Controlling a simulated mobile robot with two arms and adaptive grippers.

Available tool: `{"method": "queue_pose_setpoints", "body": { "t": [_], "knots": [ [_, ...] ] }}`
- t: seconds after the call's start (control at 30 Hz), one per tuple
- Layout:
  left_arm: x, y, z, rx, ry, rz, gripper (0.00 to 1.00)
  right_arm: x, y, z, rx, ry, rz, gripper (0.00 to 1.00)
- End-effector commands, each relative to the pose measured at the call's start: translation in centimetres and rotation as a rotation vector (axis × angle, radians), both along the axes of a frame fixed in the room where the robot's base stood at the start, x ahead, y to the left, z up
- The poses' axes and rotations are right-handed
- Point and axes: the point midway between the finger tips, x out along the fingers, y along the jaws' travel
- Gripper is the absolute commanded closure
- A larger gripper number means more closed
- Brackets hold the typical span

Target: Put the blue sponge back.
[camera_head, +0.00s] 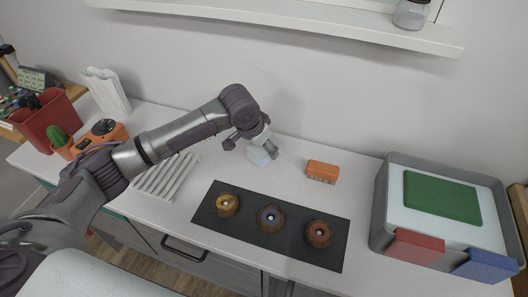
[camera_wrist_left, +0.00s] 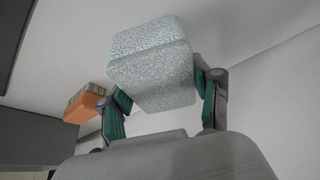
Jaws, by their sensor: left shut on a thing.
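A pale bluish, speckled sponge-like block (camera_wrist_left: 152,70) is held between the fingers of my left gripper (camera_head: 251,147). In the head view this block (camera_head: 261,157) shows just below the fingers, over the back of the white counter near the wall. I cannot tell whether it touches the counter. A deep blue block (camera_head: 485,266) sits at the front right of the grey bin (camera_head: 380,215), beside a red block (camera_head: 415,246). My right gripper is not in view.
An orange block (camera_head: 322,171) lies right of the gripper. A dark strip (camera_head: 290,238) with three round knobs is in front. A white slatted rack (camera_head: 166,177) is to the left. A green pad (camera_head: 442,197) lies on the bin's pale top. A wall shelf (camera_head: 300,18) hangs above.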

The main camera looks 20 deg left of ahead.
Motion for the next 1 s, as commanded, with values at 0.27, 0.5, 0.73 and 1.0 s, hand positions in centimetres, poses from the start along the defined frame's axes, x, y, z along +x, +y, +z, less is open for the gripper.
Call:
{"method": "queue_pose_setpoints", "body": {
  "t": [0.27, 0.5, 0.73, 1.0],
  "knots": [
    [-0.1, -0.1, -3.0, 0.0, 0.001, -0.001, 0.65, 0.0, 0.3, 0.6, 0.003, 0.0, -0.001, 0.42],
    [-0.1, -0.1, -3.1, 0.0, 0.001, 0.0, 0.65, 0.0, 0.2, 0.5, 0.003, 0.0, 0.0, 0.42],
    [-0.1, -0.1, -3.3, 0.0, 0.001, 0.0, 0.15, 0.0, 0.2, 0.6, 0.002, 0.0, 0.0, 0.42],
    [0.0, -0.1, -3.3, 0.0, 0.001, 0.0, 0.12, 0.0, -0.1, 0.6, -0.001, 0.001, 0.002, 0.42]
  ]
}}
